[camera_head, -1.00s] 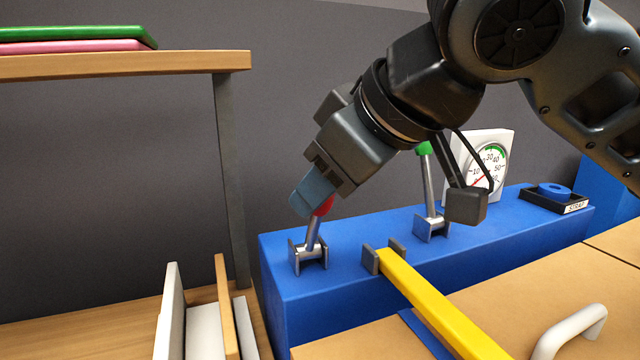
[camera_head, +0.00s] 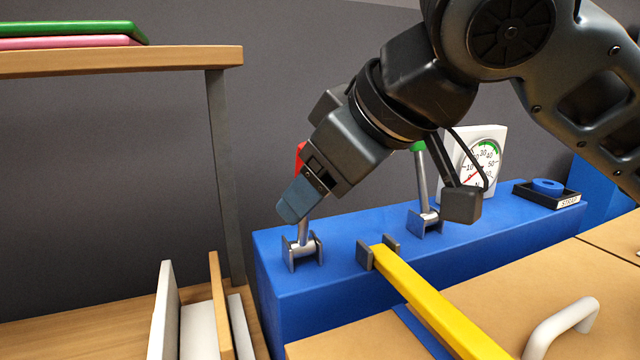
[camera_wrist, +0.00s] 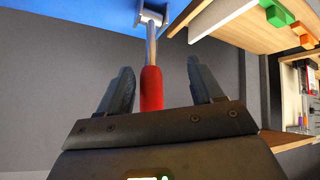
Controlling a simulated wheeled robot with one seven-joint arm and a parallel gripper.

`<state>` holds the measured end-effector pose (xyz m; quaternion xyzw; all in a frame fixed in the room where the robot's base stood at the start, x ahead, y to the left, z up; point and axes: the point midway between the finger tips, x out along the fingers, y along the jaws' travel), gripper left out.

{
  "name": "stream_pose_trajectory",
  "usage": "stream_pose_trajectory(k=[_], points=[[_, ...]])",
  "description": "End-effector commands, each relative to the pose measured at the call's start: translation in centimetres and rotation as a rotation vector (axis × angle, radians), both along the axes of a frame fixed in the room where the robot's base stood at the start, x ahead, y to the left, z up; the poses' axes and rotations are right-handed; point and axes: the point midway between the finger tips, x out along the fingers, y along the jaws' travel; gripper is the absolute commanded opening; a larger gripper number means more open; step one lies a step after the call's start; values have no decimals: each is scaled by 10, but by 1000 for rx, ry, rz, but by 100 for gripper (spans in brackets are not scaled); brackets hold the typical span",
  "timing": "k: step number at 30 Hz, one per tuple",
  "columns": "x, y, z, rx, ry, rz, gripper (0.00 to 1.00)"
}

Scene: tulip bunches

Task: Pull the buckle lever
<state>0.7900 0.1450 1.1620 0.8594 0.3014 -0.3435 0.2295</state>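A lever with a red handle (camera_head: 301,153) stands near upright in a metal bracket on the blue bench (camera_head: 345,240). A second lever with a green knob (camera_head: 418,147) stands farther right. No label shows which one is the buckle lever. My gripper (camera_head: 292,207) is at the red lever, its blue-grey fingers hiding the middle of it. In the wrist view, my gripper (camera_wrist: 160,70) is open. Its fingers are on either side of the red handle (camera_wrist: 151,88), with visible gaps; contact is not seen.
A yellow strap (camera_head: 430,305) runs forward from a grey bracket. A dial gauge (camera_head: 478,160) and a black tray (camera_head: 546,194) with a blue ring are at right. A wooden shelf (camera_head: 120,60) stands left. A white handle (camera_head: 560,325) is front right.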

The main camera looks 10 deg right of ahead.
Motion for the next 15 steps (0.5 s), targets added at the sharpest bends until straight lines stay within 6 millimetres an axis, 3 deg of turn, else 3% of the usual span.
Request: stream_pose_trajectory(k=[5,15], points=[[-3,1,4,3,-3,6,61],[-32,-19,41,2,-5,3,61]])
